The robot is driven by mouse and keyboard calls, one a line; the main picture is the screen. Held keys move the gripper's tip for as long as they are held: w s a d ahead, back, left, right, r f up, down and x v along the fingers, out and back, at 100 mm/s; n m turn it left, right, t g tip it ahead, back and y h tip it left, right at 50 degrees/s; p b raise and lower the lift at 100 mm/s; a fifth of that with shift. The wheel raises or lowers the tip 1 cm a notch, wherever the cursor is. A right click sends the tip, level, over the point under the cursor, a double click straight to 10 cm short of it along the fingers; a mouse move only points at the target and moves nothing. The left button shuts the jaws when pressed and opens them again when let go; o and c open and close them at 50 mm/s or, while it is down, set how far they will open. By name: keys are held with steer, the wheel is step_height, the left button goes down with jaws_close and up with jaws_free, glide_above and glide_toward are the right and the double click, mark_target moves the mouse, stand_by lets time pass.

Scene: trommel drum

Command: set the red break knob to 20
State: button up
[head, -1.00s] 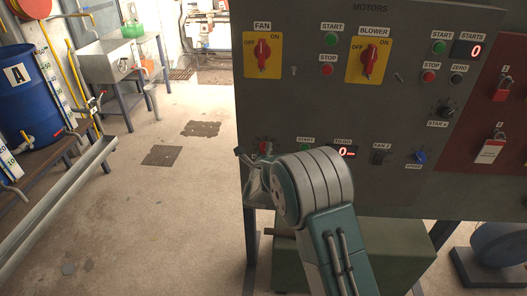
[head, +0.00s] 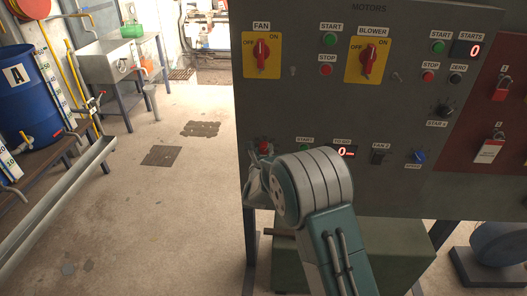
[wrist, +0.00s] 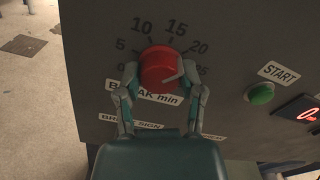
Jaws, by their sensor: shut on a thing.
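The red break knob (wrist: 159,66) is on the grey panel in the wrist view, inside a printed scale running from 5 through 10, 15 and 20 to 25. Its label below is partly covered by my gripper (wrist: 160,73). The two fingers are shut on the knob, one at its left side and one at its right. I cannot tell for sure which number the knob's mark points to.
A green start button (wrist: 261,94) and a red-digit display (wrist: 301,112) are right of the knob. Above are the yellow fan switch (head: 262,54) and blower switch (head: 368,60). Open floor (head: 150,215) lies left of the panel.

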steer(key=shift+s+f, duration=0.1)
steer(key=shift+f, duration=0.4)
steer(key=o, duration=1.2)
steer(key=shift+c, duration=0.2)
steer(key=shift+r, duration=0.3)
steer(key=s, duration=1.1)
steer(key=shift+s+a, duration=0.3)
steer(key=shift+s, duration=0.05)
